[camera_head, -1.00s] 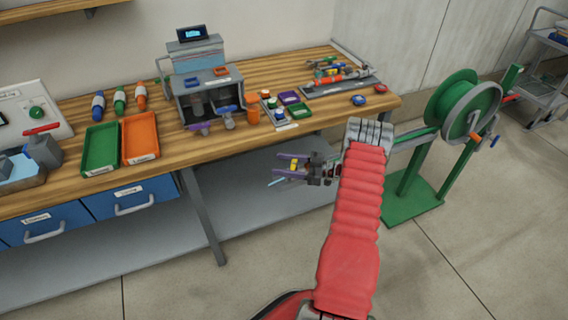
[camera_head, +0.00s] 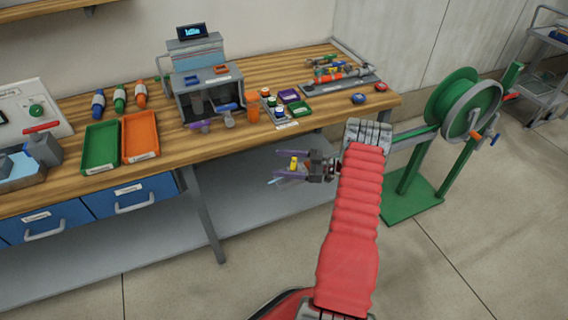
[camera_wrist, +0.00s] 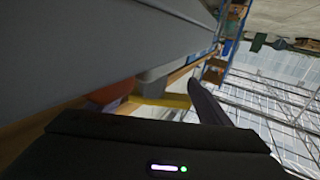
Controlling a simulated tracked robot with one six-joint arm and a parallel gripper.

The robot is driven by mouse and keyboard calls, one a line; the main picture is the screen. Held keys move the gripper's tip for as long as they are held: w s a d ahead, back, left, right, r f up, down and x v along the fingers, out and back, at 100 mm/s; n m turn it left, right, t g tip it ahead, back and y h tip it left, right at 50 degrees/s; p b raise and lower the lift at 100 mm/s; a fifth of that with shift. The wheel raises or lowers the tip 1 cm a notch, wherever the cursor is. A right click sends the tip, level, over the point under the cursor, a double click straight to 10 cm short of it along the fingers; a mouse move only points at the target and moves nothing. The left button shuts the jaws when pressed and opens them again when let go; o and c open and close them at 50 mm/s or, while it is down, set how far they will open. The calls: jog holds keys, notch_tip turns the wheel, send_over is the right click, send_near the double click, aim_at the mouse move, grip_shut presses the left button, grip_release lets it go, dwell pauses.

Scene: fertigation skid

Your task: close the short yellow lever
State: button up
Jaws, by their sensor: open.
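My gripper (camera_head: 288,163) is in front of the bench, right of the middle in the head view, with its dark purple fingers pointing left. The jaws are open. A small yellow piece (camera_head: 294,163) shows between the fingers; I cannot tell whether it is the short yellow lever or part of the gripper. In the wrist view, a yellow bar (camera_wrist: 160,101) lies just left of a dark finger (camera_wrist: 204,100). A pipe and valve assembly (camera_head: 342,75) with small coloured handles lies at the bench's back right. Its handles are too small to single out a short yellow one.
The wooden bench (camera_head: 225,150) holds a green tray (camera_head: 101,148), an orange tray (camera_head: 140,137), a grey machine (camera_head: 207,90) and small coloured pots. A green hose reel (camera_head: 465,108) stands to the right. The floor in front is clear.

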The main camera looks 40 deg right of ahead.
jog(key=v, duration=1.3)
jog(key=shift+s+d, duration=0.3)
jog(key=shift+c, duration=0.3)
